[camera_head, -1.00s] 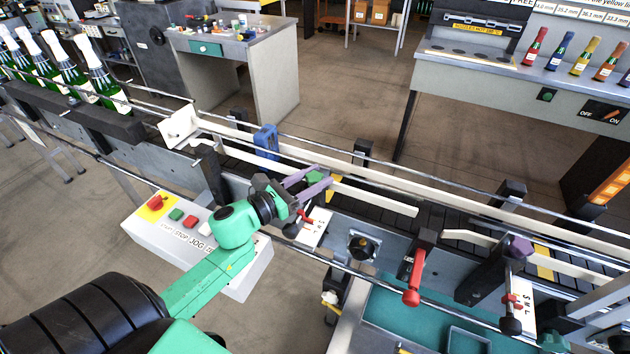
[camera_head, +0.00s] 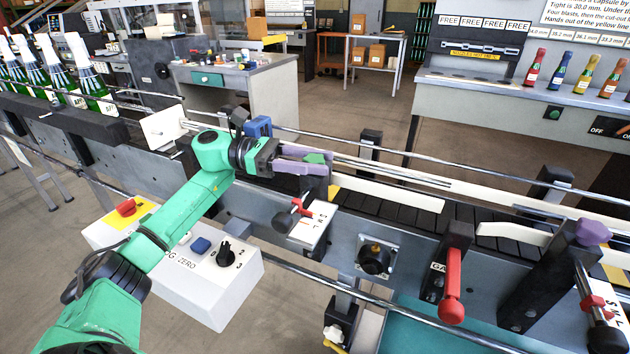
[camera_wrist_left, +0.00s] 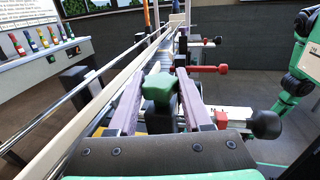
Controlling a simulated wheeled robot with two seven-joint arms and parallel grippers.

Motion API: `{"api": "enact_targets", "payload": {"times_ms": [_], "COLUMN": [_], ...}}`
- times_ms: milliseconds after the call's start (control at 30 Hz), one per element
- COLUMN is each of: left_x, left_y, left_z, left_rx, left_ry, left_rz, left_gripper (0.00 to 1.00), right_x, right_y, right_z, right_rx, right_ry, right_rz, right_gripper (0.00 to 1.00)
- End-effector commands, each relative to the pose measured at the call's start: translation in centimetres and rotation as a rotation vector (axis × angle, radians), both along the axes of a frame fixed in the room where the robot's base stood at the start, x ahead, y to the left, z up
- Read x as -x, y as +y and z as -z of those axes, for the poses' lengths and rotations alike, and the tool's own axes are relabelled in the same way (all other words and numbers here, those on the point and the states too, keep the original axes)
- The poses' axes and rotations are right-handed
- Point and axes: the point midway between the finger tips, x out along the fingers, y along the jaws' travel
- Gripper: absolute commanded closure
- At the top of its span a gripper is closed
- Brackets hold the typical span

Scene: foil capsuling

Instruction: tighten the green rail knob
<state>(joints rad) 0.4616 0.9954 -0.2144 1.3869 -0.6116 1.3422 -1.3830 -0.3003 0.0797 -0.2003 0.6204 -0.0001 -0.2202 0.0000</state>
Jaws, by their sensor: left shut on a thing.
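The green rail knob (camera_head: 315,158) sits on top of a post at the conveyor's near guide rail. In the left wrist view the green knob (camera_wrist_left: 160,88) stands upright between my fingers. My left gripper (camera_head: 308,162) has purple fingers that lie either side of the knob and are shut on it. In the left wrist view my left gripper (camera_wrist_left: 160,100) points along the conveyor, and the knob's lower part is partly hidden. My right gripper shows in neither view now.
A black-ended adjuster with a red pointer (camera_head: 296,207) sits by an S M L scale below the knob. A red gate handle (camera_head: 452,288) and a purple knob (camera_head: 593,232) are to the right. The control box (camera_head: 205,290) is below my left arm. Bottles (camera_head: 92,78) stand at the left.

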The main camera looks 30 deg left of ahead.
Motion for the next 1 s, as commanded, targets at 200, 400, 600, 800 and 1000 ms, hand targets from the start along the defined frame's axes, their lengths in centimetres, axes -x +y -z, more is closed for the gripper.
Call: {"api": "enact_targets", "payload": {"times_ms": [200, 400, 600, 800, 1000], "left_x": [-0.03, 0.03, 0.05, 0.08, 0.08], "left_y": [-0.08, -0.13, -0.12, -0.14, -0.14], "left_z": [0.07, 0.04, 0.05, 0.03, 0.03], "left_rx": [0.001, 0.0, 0.0, 0.001, 0.0], "left_ry": [0.0, 0.001, 0.002, 0.002, 0.001], "left_rz": [0.138, 0.211, 0.237, 0.24, 0.24], "left_gripper": [1.0, 1.0, 1.0, 1.0, 0.31], "right_x": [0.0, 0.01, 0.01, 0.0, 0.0], "right_y": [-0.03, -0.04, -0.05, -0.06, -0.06], "right_z": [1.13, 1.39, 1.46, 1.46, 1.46], "right_rx": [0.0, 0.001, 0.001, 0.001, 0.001], "right_ry": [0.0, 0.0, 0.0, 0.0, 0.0], "right_rz": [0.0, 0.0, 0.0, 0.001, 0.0], "right_gripper": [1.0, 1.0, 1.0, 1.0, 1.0]}}
